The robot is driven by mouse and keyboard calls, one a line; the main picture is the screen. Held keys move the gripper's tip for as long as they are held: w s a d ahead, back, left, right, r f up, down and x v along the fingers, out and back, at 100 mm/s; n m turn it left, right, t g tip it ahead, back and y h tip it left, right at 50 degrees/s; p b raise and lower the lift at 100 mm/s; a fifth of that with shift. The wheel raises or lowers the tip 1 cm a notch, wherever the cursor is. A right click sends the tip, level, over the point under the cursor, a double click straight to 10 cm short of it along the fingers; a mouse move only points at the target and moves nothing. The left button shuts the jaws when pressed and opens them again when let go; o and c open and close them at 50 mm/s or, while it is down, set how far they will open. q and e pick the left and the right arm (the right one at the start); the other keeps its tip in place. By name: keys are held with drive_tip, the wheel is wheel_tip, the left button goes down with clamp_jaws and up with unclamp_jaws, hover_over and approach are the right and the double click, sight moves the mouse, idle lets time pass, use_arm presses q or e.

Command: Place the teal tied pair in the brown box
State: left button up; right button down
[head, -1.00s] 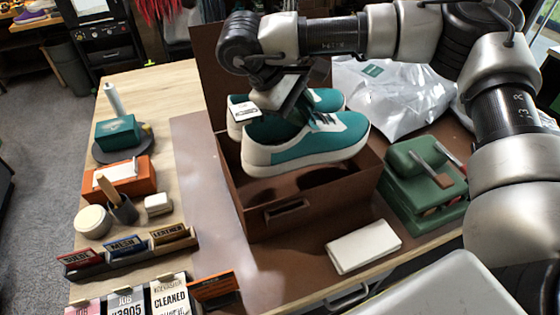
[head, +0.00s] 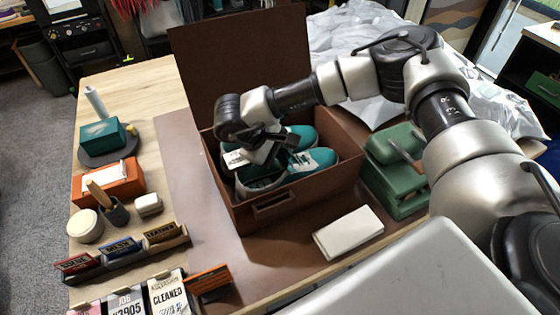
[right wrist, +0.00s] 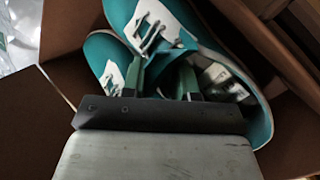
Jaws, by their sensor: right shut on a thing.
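In the right wrist view the pair (right wrist: 200,45) lies between the box walls (right wrist: 65,22). My right gripper (head: 262,158) reaches into the box from above and is shut on the pair near the heel end. Its fingers (right wrist: 163,82) show against the shoes in the right wrist view. Whether the soles touch the box floor is hidden. My left gripper is not in view.
The box lid (head: 240,70) stands open at the back. A green case (head: 395,165) is right of the box, and a white pad (head: 348,232) lies in front. Card holders (head: 120,252), an orange box (head: 108,182) and a teal block (head: 103,134) line the left side.

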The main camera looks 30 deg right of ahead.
wheel_tip(320, 180, down, 3)
drive_tip(key=shift+f+p, duration=0.2)
drive_tip(key=shift+p, duration=0.2)
drive_tip(key=c, duration=0.8)
unclamp_jaws()
drive_tip(key=shift+c, duration=0.2)
drive_tip(key=b+v, duration=0.4)
drive_tip(key=v, duration=0.8)
drive_tip(key=shift+s+f, duration=0.1)
drive_tip(key=shift+s, duration=0.05)
